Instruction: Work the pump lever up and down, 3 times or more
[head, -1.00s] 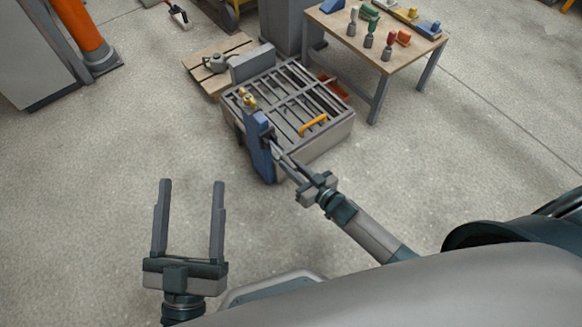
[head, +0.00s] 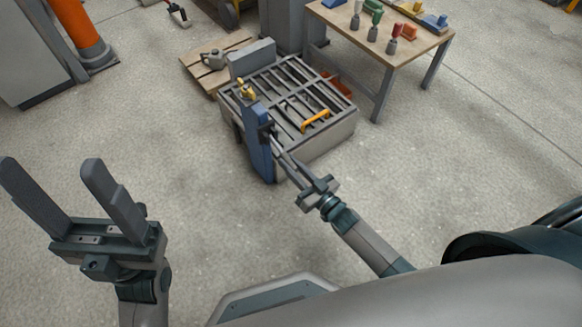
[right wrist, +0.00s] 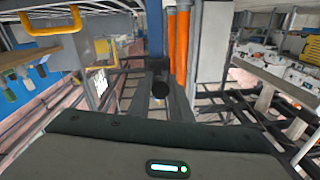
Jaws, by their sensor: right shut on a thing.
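The blue pump (head: 257,145) stands upright at the near left corner of the grey panel mould (head: 325,141). A brass-coloured fitting (head: 245,90) shows by its top. My right gripper (head: 272,137) reaches in from the lower right, with its fingertips at the pump's right side. It is shut on the pump lever, which the fingers mostly hide in the head view. In the right wrist view a dark round lever end (right wrist: 160,90) shows between the fingers. My left gripper (head: 62,180) is open and empty, above the floor at the left.
The mould has a barred top with a yellow handle (head: 316,120). A wooden pallet (head: 203,72) with a grey can (head: 211,57) lies behind it. A wooden table (head: 384,42) with small coloured tools stands at the upper right.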

